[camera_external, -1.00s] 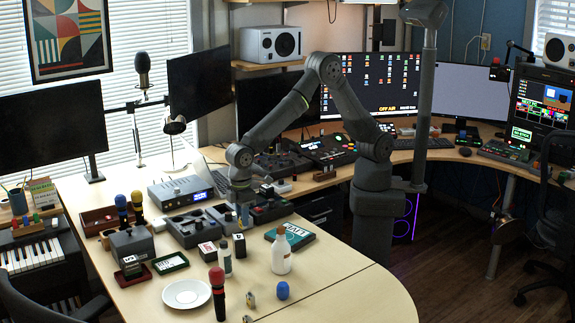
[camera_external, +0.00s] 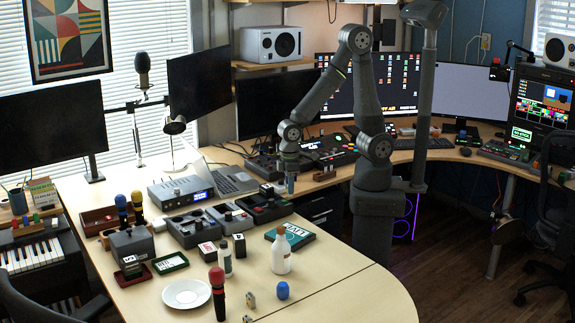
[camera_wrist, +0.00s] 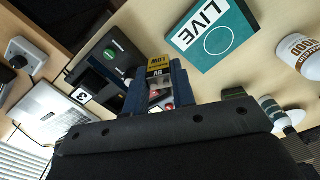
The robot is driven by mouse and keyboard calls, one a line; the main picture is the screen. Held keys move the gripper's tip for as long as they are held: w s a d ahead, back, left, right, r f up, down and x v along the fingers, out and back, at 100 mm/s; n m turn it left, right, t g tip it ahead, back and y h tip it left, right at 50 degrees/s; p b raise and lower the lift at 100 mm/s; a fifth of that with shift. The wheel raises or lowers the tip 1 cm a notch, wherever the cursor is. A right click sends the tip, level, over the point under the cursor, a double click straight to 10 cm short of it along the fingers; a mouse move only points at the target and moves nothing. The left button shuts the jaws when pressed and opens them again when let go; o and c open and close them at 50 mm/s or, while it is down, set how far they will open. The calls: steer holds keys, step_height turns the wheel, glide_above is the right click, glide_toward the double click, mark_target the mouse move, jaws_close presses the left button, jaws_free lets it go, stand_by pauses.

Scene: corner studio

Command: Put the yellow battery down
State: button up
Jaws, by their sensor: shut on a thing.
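My gripper (camera_external: 290,186) hangs pointing down above the desk, left of my upright arm link and in front of the far equipment. In the wrist view, my gripper's blue fingers (camera_wrist: 155,88) are shut on the yellow battery (camera_wrist: 159,68). The battery has a yellow and dark body with printed lettering, and its lower part is hidden between the fingers. In the external view the battery is too small to make out. Whether it touches the surface below cannot be told.
A teal box (camera_external: 290,236) and a white bottle (camera_external: 281,256) stand on the near desk. Control boxes (camera_external: 265,206) and an open laptop (camera_external: 233,181) are left of my gripper. A white plate (camera_external: 187,294) and a red-topped microphone (camera_external: 217,288) are nearer.

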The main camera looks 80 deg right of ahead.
steer(key=a+f, duration=0.2)
steer(key=a, duration=0.1)
steer(key=s+a+f, duration=0.1)
steer(key=a+f, duration=0.1)
steer(key=a, duration=0.1)
steer(key=a+f, duration=0.2)
steer(key=a, duration=0.2)
steer(key=shift+s, duration=0.35)
steer(key=shift+f, duration=2.05)
steer(key=o, duration=0.5)
steer(key=shift+f, duration=0.15)
steer(key=o, duration=0.5)
step_height(320, 180, up, 12)
steer(key=shift+r, duration=0.2)
